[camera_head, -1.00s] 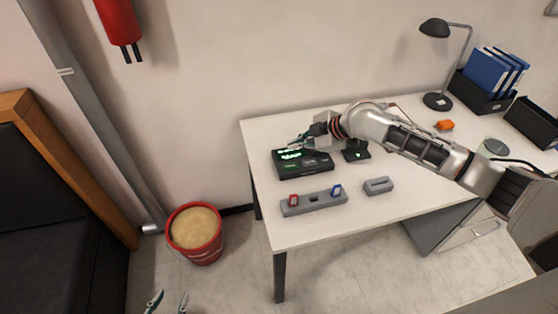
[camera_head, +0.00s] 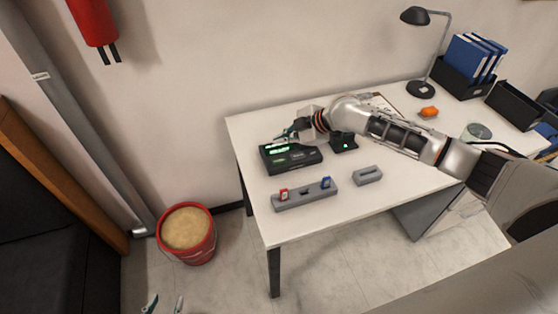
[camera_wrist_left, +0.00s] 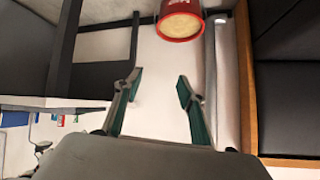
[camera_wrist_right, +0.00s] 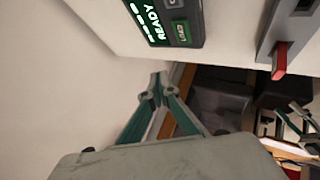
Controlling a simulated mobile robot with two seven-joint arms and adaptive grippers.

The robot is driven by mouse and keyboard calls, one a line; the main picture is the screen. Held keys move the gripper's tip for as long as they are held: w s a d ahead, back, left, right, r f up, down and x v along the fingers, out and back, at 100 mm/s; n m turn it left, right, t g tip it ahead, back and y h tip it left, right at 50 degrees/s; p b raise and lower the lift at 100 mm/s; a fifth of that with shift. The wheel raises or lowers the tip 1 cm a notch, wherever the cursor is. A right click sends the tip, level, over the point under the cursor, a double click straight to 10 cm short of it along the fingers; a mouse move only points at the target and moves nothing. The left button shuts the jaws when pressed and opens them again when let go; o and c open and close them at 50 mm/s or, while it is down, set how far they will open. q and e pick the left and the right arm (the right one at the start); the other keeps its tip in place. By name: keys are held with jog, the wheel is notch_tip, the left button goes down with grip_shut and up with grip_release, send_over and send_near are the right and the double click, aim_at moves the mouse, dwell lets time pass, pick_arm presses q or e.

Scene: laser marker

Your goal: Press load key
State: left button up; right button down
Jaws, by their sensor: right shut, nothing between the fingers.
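A dark marker device (camera_head: 308,160) with a lit green display sits on the white table. In the right wrist view its display (camera_wrist_right: 146,22) reads READY, and a green-lit LOAD key (camera_wrist_right: 182,33) shows beside it. My right gripper (camera_head: 280,138) is shut and empty, just behind the device's back edge in the head view. In the right wrist view its fingertips (camera_wrist_right: 158,78) are together and apart from the LOAD key in the picture; the height gap is hard to tell. My left gripper (camera_head: 163,304) is open and empty, low beside the table; its spread fingers (camera_wrist_left: 158,88) show in the left wrist view.
A grey holder (camera_head: 304,196) with red and blue pieces lies in front of the device, and a grey block (camera_head: 368,176) to its right. A small black stand (camera_head: 343,143) is close to my right arm. A red bucket (camera_head: 187,240) stands on the floor.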

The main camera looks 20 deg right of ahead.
aim_at(281, 161)
notch_tip(281, 161, down, 4)
jog(key=b, duration=0.2)
jog(key=shift+b, duration=0.35)
jog(key=shift+f+b, duration=0.65)
jog(key=shift+f, duration=0.55)
jog(key=shift+f+b, duration=0.2)
jog(key=shift+b, duration=0.1)
pick_arm(q)
jog(key=shift+w+d+f+h, duration=0.2)
jog(key=shift+w+d+f, duration=0.1)
jog(key=shift+d+f, duration=0.25)
jog(key=shift+w+d+f+h, duration=0.2)
jog(key=shift+w+d+f, duration=0.15)
jog(key=shift+d, duration=0.2)
jog(key=shift+w+r, duration=0.1)
jog(key=shift+r, duration=0.1)
jog(key=shift+f, duration=0.15)
pick_arm(e)
jog(key=shift+f, duration=0.1)
pick_arm(q)
jog(key=shift+f, duration=0.2)
pick_arm(e)
jog(key=shift+f, duration=0.35)
